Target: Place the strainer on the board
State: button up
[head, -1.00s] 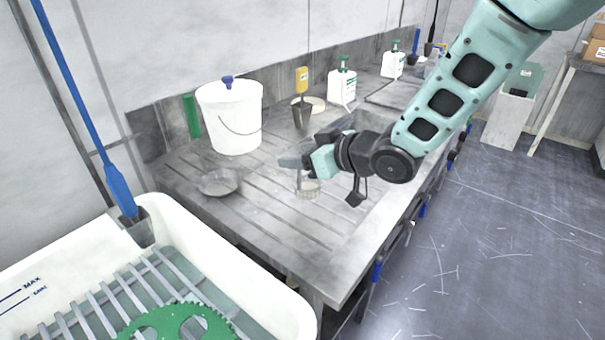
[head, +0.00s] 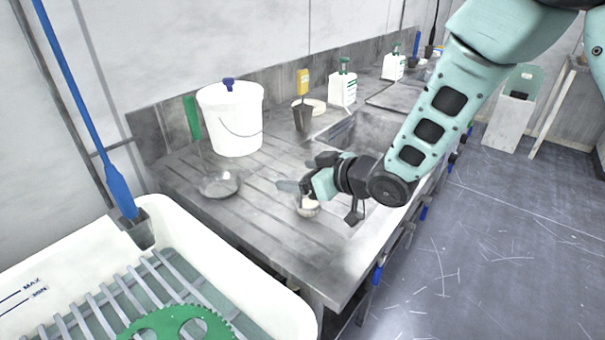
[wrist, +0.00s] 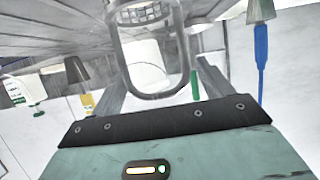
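The strainer (head: 308,208) is a small round metal basket with a looped handle. In the wrist view the strainer (wrist: 145,13) is at the top, and its loop reaches down between the two fingers of my gripper (wrist: 160,72). The fingers press against the loop's sides. In the head view my gripper (head: 304,190) is just above the strainer, over the ridged grey draining board (head: 265,225). I cannot tell whether the basket touches the board.
A shallow metal dish (head: 219,184) lies on the board at left. A white bucket (head: 231,118), a dark holder (head: 303,117) and a white bottle (head: 343,88) stand at the back. The sink (head: 368,130) is behind my gripper. A white tub (head: 280,312) is in front.

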jog(key=shift+r, duration=0.1)
jog(key=shift+r, duration=0.2)
jog(key=v, duration=1.2)
jog(key=s+d+m+g+h, duration=0.1)
jog(key=s+g+h, duration=0.3)
jog(key=s, duration=0.8)
jog(key=s+d+f+m+g+h, duration=0.1)
jog(key=s+d+g+h, duration=0.3)
jog(key=s, duration=0.8)
jog(key=shift+d+m+h, duration=0.3)
jog(key=shift+m+h, duration=0.1)
jog(key=shift+h, duration=0.7)
notch_tip(320, 180, up, 3)
jog(key=shift+f+p, duration=0.1)
jog(key=shift+p, duration=1.1)
